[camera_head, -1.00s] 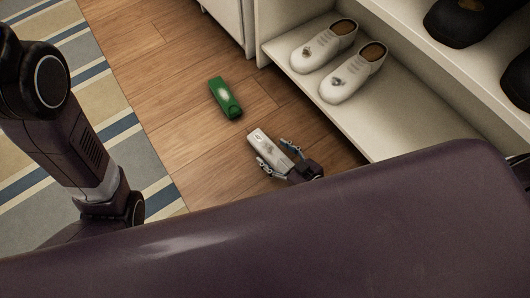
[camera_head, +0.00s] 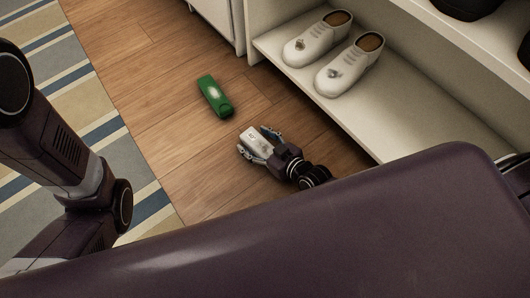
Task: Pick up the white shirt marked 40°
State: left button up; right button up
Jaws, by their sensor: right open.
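The white item with a small dark mark (camera_head: 256,140) lies on the wooden floor in the middle of the head view. It looks like a small folded bundle, and its mark is too small to read for certain. My right gripper (camera_head: 258,144) is open, with one finger on each side of the white item. I cannot tell whether the fingers touch it. The left arm comes in at the left edge, but its gripper is out of view.
A green folded item (camera_head: 214,97) lies on the floor further back. White shoes (camera_head: 348,66) stand on the low shelf (camera_head: 395,128) at the right, with dark shoes above. A striped rug (camera_head: 75,83) covers the left. The wooden floor between rug and shelf is mostly clear.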

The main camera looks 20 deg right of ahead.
jog(key=shift+c, duration=0.2)
jog(key=c, duration=1.2)
jog(key=shift+r, duration=0.1)
